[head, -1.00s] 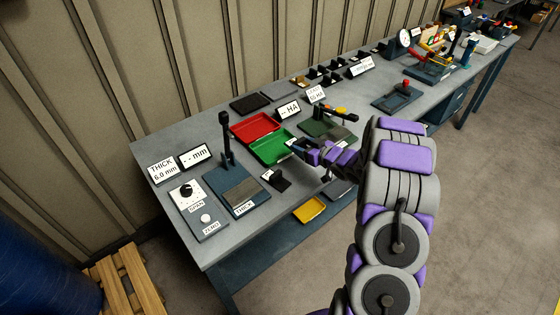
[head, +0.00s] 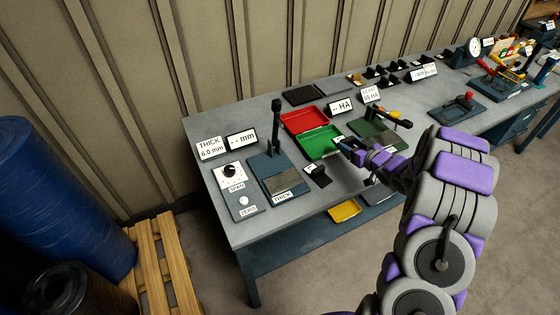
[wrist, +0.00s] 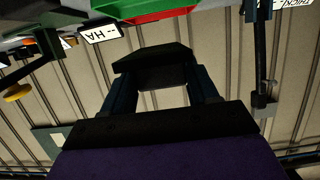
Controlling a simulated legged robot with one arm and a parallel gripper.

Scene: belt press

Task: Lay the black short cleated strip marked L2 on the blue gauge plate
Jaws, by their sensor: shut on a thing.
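My gripper (head: 347,147) is shut on a black piece (wrist: 152,60), held between the two fingers in the wrist view. Its face toward the wrist camera is dark, and I can read no mark or cleats on it. In the head view the gripper is above the bench, at the right edge of the green tray. The blue gauge plate (head: 256,168) is the dark blue base with a grey pad and an upright black lever, marked THICK, left of my gripper. Its grey pad looks bare. Another black piece (head: 320,176) with a small white tag stands between them.
A red tray (head: 305,119) and a green tray (head: 320,141) lie behind. A dial box (head: 230,172) stands left of the gauge plate. A dark green device (head: 376,131) with a lever stands on the right. A yellow tray (head: 344,211) is at the front edge.

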